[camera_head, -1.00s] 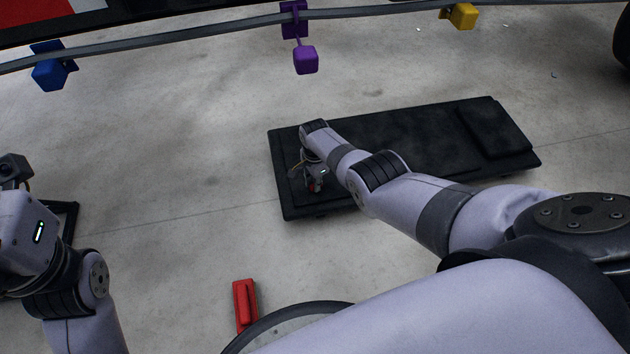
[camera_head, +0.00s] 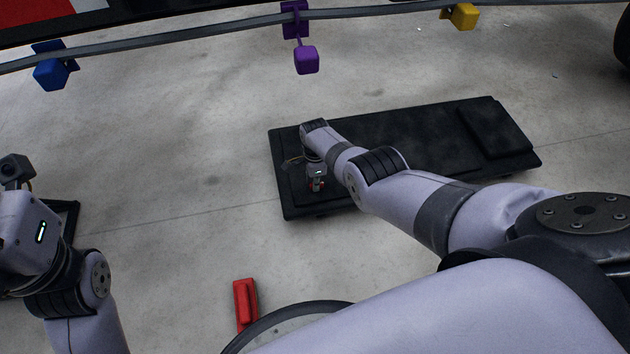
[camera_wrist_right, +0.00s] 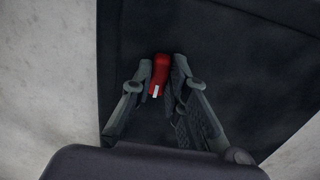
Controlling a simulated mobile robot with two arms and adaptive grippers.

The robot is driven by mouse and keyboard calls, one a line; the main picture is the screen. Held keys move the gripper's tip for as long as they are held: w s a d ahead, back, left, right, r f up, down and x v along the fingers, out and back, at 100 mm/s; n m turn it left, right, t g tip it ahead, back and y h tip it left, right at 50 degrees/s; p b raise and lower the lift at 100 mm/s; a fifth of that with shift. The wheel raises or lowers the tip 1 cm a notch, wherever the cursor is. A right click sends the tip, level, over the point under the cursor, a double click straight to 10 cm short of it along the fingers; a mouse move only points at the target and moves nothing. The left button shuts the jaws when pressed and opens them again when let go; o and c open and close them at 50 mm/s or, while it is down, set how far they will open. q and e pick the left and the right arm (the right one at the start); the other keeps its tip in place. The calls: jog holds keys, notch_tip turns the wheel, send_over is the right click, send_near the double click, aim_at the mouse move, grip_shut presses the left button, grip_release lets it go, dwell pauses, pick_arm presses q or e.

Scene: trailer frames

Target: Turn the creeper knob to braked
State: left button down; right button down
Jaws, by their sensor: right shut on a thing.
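The black creeper (camera_head: 400,140) lies flat on the concrete floor, with a raised pad at its right end. The red creeper knob (camera_wrist_right: 160,72) is near the creeper's left end; a white mark shows on it in the right wrist view. My right gripper (camera_head: 316,187) reaches down over that end, and in the right wrist view its fingers (camera_wrist_right: 160,80) are shut on the knob from both sides. The fingers and wrist hide part of the knob in the head view. My left gripper is mostly cut off at the left edge, with its fingers out of sight.
A red block-like object (camera_head: 245,304) lies on the floor in front. A rail above carries a blue block (camera_head: 50,72), a purple block (camera_head: 306,61) and a yellow block (camera_head: 463,16). The floor left of the creeper is mostly clear.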

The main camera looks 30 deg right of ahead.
jog(key=shift+d, duration=0.1)
jog(key=c, duration=1.6)
grip_release()
jog(key=shift+o, duration=0.2)
jog(key=shift+r, duration=0.15)
jog(key=shift+w+r, duration=0.1)
jog(key=shift+r, duration=0.4)
notch_tip(320, 180, up, 11)
jog(key=shift+f, duration=0.15)
